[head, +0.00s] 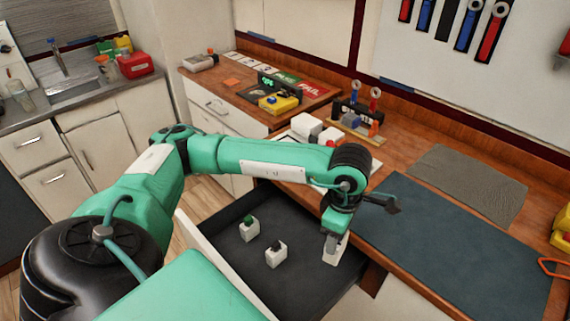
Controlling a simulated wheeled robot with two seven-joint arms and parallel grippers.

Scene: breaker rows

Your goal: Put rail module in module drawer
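The module drawer (298,285) is pulled out below the bench, with a dark inside. Two white rail modules stand in it: one with a green top (249,232) and one with a dark top (276,257). My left gripper (334,246) points down over the drawer's right part, near the bench front. It is shut on a white rail module (341,252), which the fingers partly hide. I cannot tell whether this module touches the drawer floor. My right gripper is not in view.
White modules (306,127), one with a red top, sit on a pale tray behind my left arm. A dark mat (455,250) and a grey mat (468,185) lie clear on the bench. A yellow device (279,103) and a small tool stand (358,118) are farther back.

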